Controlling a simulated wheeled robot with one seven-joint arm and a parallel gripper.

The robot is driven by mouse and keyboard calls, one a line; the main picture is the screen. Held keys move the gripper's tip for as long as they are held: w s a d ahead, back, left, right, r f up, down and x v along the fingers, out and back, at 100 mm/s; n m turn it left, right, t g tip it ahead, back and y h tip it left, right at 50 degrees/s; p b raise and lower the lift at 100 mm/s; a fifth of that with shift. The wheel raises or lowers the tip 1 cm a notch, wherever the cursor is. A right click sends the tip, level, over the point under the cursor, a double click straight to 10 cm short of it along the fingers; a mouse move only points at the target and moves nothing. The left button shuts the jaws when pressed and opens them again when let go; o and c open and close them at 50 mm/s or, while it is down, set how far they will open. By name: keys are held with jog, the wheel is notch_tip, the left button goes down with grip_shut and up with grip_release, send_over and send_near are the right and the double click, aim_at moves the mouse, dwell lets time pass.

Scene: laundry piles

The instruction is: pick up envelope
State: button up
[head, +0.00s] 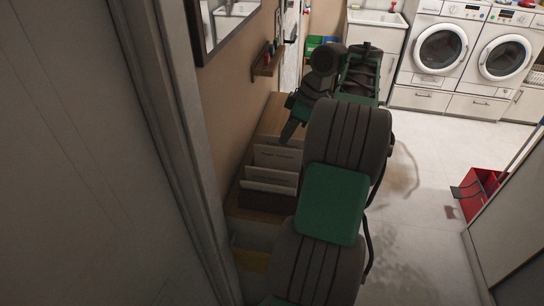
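White envelope-like sheets (277,157) with print on them stand upright, one behind another, in a dark holder (266,201) on a wooden cabinet top along the left wall. I cannot tell which are envelopes and which are dividers. My gripper (288,133) points down just above and behind the rear sheets. A dark finger shows close to them, and I cannot tell whether it touches. The gap between the fingers is not clear. My own arm hides the right side of the holder.
The wooden cabinet (275,118) runs along the left wall, with a small wall shelf (267,60) above it. A door frame (178,150) stands close on the left. Washing machines (441,50) and a sink (375,18) are at the back. A red box (478,190) lies right. The middle floor is clear.

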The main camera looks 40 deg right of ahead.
aim_at(279, 148)
jog(key=b+x, duration=0.1)
jog(key=x, duration=0.2)
jog(key=b+x, duration=0.1)
jog(key=x, duration=0.2)
jog(key=shift+s+a+f, duration=0.1)
jog(key=shift+a+f, duration=0.1)
jog(key=shift+f, duration=0.2)
jog(key=shift+f+b, duration=0.1)
jog(key=shift+b, duration=0.2)
jog(key=shift+c, duration=0.6)
grip_shut()
